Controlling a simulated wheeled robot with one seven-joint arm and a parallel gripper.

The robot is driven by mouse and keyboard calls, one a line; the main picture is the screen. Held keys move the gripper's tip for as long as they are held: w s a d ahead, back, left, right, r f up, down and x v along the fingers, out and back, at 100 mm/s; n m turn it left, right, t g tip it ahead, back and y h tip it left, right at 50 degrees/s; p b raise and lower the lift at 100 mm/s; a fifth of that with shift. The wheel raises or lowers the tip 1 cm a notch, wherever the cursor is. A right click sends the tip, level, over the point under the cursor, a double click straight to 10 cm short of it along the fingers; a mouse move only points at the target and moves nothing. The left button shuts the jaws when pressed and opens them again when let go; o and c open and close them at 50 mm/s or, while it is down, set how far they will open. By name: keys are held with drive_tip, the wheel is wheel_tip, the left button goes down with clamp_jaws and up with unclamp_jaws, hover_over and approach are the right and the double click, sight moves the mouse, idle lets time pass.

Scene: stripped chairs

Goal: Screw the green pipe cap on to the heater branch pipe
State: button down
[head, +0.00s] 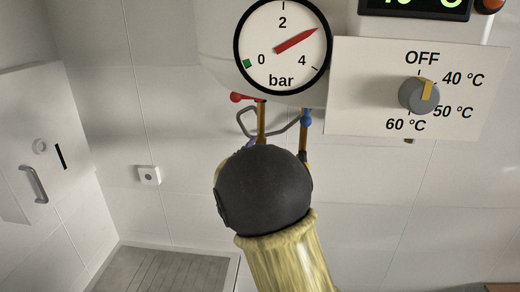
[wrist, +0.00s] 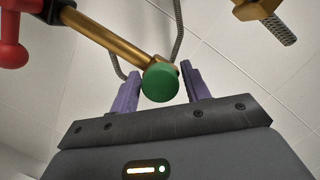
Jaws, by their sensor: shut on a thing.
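In the wrist view my gripper (wrist: 160,71) has its two purple fingers on either side of the green pipe cap (wrist: 160,84) and is shut on it. A brass pipe (wrist: 112,38) runs from the upper left to the cap, and its end meets or sits behind the cap. I cannot tell how far the cap is threaded on. In the head view my dark arm link hides the cap and nearly all of the gripper. Two brass pipes show above it, a left one (head: 262,122) and a right one (head: 303,142).
A red valve handle (head: 237,97) and a blue one (head: 306,118) sit by the pipes, with a grey hose (head: 244,122) close by. The gauge (head: 283,72) and dial panel (head: 365,110) are above. A second pipe with a bare threaded end (wrist: 281,31) shows upper right in the wrist view.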

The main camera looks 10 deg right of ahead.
drive_tip(key=c, duration=0.9)
unclamp_jaws()
drive_tip(key=v, duration=0.5)
drive_tip(key=shift+s+d+r, duration=0.2)
drive_tip(key=shift+d+r, duration=0.15)
drive_tip(key=shift+d, duration=0.05)
